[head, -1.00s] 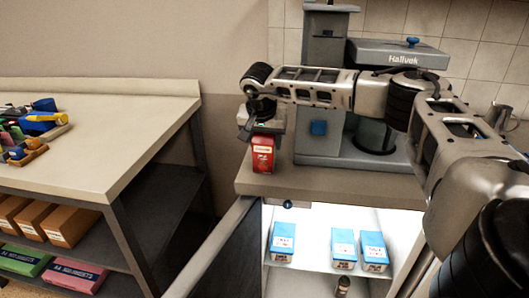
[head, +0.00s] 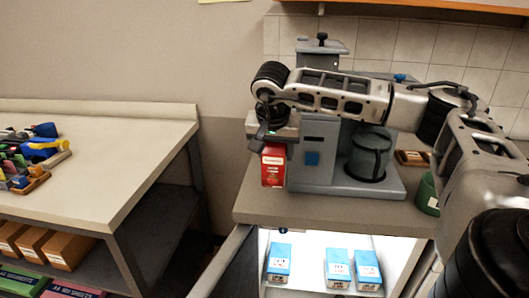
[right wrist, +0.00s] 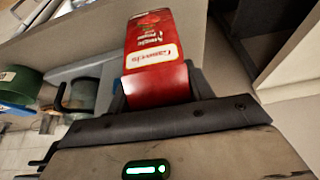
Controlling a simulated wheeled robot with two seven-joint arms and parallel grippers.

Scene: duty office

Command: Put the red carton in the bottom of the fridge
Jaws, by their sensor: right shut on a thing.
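The red carton (head: 273,167) is at the left end of the counter top, beside the grey coffee machine, in the head view. My right gripper (head: 270,140) comes down on its top and is shut on it. The right wrist view shows the carton (right wrist: 155,60) between the fingers, with its printed label facing the camera. I cannot tell whether its base touches the counter. The fridge (head: 310,245) is below the counter, its door open to the left and its inside lit. Its bottom is out of the picture. My left gripper is not in view.
Several blue and white cartons (head: 338,268) stand on a fridge shelf. The open dark fridge door (head: 228,265) stands at the left of the opening. The coffee machine (head: 318,155) and a green tin (head: 427,193) are on the counter (head: 330,208). A worktable (head: 90,165) stands left.

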